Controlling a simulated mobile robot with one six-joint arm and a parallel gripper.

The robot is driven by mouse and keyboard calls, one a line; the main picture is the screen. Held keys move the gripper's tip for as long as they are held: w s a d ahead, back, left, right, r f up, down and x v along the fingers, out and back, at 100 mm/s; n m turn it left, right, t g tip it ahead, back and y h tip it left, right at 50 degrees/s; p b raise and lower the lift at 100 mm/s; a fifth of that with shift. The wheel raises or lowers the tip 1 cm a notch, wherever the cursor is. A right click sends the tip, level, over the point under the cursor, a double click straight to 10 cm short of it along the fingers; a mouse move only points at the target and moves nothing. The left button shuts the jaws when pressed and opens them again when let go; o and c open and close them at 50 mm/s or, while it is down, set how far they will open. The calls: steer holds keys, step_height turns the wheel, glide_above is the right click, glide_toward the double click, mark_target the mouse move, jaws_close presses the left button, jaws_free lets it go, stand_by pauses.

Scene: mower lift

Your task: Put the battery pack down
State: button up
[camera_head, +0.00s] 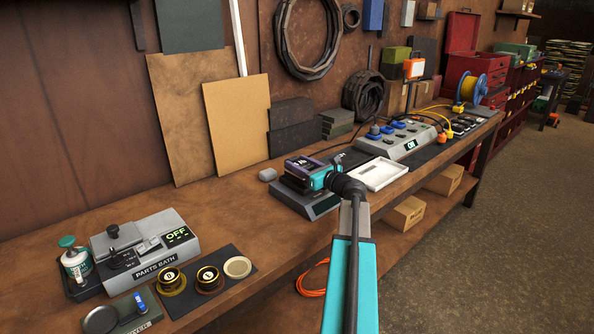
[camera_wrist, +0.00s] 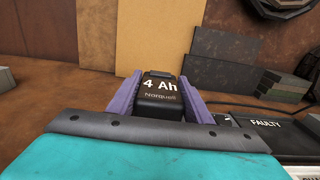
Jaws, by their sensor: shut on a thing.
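The battery pack (camera_wrist: 160,94) is a black block marked "4 Ah" in the wrist view. My gripper (camera_wrist: 158,90) is shut on it, with one purple finger on each side. In the head view my gripper (camera_head: 299,164) is over a low grey device (camera_head: 318,207) on the bench. Only small dark parts of the pack show there, between and under the fingers. I cannot tell whether the pack touches the device. A shallow white tray (camera_head: 380,174) lies to the right of the gripper. In the wrist view a dark label reading "FAULTY" (camera_wrist: 265,122) shows at the right.
A grey console with blue pieces (camera_head: 398,138) stands beyond the tray. A parts bath (camera_head: 150,250) is at the left, with round parts on a dark mat (camera_head: 222,270). Boards (camera_head: 238,120) lean on the wall behind.

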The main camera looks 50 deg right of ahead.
steer(key=shift+f, duration=0.9)
steer(key=shift+f, duration=0.3)
steer(key=o, duration=1.4)
steer(key=shift+o, duration=0.2)
steer(key=shift+r, duration=0.1)
steer(key=shift+r, duration=0.3)
steer(key=shift+s+f, duration=0.15)
steer(key=shift+s, duration=0.25)
steer(key=s, duration=0.7)
steer(key=s+a+b, duration=0.1)
steer(key=s, duration=0.3)
steer(key=shift+s, duration=0.1)
steer(key=shift+d, duration=0.1)
